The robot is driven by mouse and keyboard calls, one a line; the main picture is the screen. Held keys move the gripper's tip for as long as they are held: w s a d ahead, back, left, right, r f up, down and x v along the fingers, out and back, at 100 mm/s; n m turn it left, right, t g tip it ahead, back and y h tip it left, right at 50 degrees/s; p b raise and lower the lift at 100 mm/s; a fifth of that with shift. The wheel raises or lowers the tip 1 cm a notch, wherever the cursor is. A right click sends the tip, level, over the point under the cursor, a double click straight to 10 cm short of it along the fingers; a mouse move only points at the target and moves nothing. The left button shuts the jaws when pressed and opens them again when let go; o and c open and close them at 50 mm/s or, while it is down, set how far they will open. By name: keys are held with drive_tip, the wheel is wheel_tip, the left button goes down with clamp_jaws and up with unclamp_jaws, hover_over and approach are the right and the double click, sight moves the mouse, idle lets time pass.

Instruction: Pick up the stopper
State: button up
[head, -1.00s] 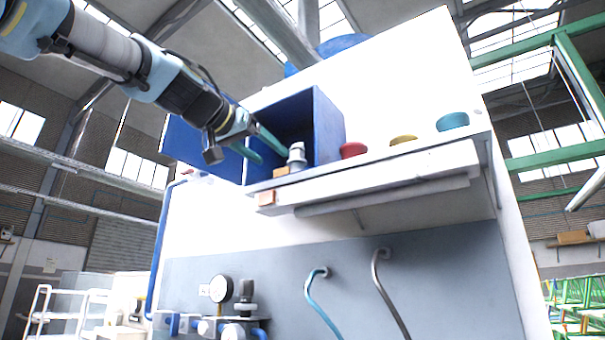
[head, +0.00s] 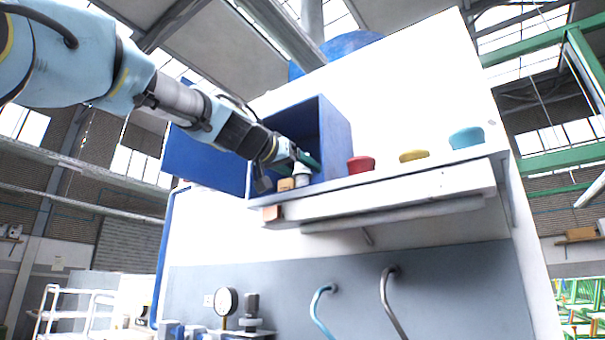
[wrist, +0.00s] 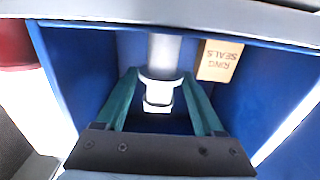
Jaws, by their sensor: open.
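The stopper (head: 302,174) is a small white-grey piece with a round body and a wider collar, standing at the open blue cabinet on the shelf. In the wrist view the stopper (wrist: 162,58) lies between and beyond my two green fingers, its collar near the fingertip level. My gripper (wrist: 160,78) is open, one finger on each side, with gaps visible between fingers and stopper. In the head view my gripper (head: 308,162) reaches in from the left at the stopper, and part of the stopper is hidden behind it.
A tan box marked RING SEALS (wrist: 219,60) stands close beside the stopper; it also shows in the head view (head: 286,184). The blue cabinet (head: 335,140) encloses the area. Red (head: 361,165), yellow (head: 413,156) and teal (head: 466,138) knobs stand along the shelf (head: 420,185) to the right.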

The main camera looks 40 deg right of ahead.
drive_tip(key=shift+d, duration=0.1)
clamp_jaws()
idle(0.5)
